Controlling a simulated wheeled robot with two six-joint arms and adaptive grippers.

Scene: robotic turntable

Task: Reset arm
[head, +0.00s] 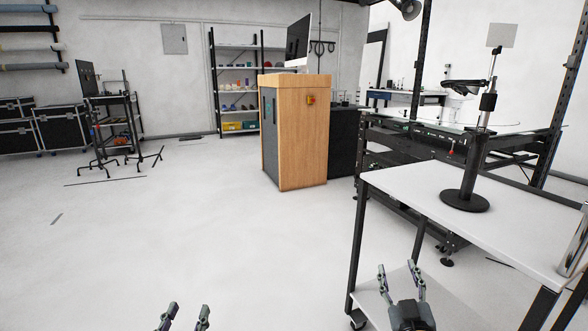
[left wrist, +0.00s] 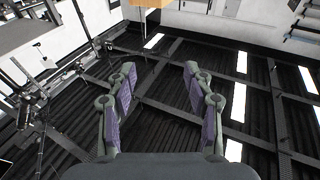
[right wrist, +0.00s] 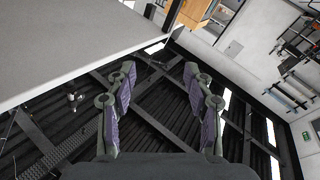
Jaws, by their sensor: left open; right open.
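My left gripper (head: 187,312) shows at the bottom edge of the head view, over the bare floor. Its two fingers are apart with nothing between them, as the left wrist view (left wrist: 160,95) also shows. My right gripper (head: 400,275) is lower right in the head view, beside the near left part of the white table. Its fingers are spread and empty in the right wrist view (right wrist: 160,95). Both wrist views look up at the dark ceiling. The rest of both arms is mostly out of view.
A white table (head: 530,225) with a black stand (head: 465,195) is at the right, close to my right gripper. Its lower shelf (head: 440,300) is below. A wooden cabinet (head: 303,135) stands mid-back. The floor (head: 170,230) at left and centre is clear.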

